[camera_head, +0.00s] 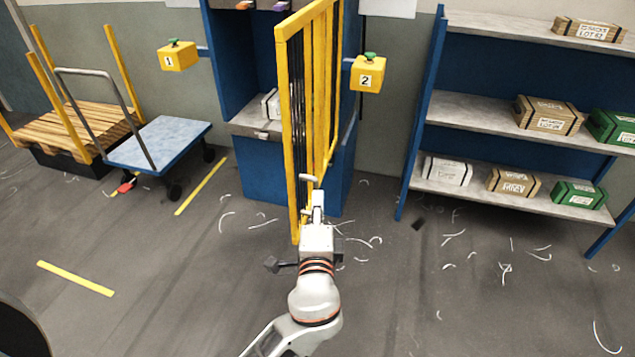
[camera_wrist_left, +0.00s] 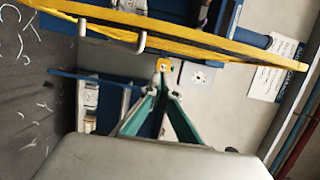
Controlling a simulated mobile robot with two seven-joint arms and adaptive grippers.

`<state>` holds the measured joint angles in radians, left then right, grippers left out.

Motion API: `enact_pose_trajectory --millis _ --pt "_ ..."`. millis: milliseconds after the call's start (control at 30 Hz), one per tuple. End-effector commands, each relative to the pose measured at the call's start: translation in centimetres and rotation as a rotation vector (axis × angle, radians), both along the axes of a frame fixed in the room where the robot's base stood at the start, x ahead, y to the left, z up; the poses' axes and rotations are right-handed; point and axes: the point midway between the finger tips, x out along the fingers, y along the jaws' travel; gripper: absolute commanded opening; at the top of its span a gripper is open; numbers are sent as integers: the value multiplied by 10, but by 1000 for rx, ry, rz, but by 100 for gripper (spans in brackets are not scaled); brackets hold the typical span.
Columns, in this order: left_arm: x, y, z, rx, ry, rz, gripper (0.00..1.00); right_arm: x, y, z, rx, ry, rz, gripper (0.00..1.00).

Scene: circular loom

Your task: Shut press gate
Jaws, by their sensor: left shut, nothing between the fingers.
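The press gate (camera_head: 288,120), a yellow frame with upright bars, stands swung out from the blue press (camera_head: 237,170) towards me, seen nearly edge-on. A pale handle (camera_head: 309,178) shows low on its near side. My left gripper (camera_head: 318,194) is just below and right of this handle; whether they touch is unclear. In the left wrist view the gate (camera_wrist_left: 200,32) crosses the top, with pale handle posts (camera_wrist_left: 141,42) on it. There my left gripper's green-padded fingers (camera_wrist_left: 168,95) meet at the tips, shut and empty, apart from the gate bar in the picture. My right gripper is not in view.
Yellow button boxes marked 1 (camera_head: 177,58) and 2 (camera_head: 367,75) flank the press. A blue-sided shelf (camera_head: 480,115) with crates stands right. A cart (camera_head: 160,140) and a wooden pallet (camera_head: 75,125) stand left. Pale scraps litter the otherwise open floor.

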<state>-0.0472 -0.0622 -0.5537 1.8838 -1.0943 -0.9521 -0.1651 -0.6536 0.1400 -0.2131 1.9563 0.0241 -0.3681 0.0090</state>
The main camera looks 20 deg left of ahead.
Motion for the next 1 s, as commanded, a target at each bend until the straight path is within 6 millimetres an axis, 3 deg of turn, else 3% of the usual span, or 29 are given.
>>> enact_pose_trajectory --millis 267,667,800,1000 --pt "26 6 7 16 -13 7 0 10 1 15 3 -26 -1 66" --pt "101 25 7 14 -11 7 0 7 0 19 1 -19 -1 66" --pt "98 47 7 15 -9 6 0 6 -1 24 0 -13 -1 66" --pt "98 62 5 13 -8 5 0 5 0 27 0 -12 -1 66"
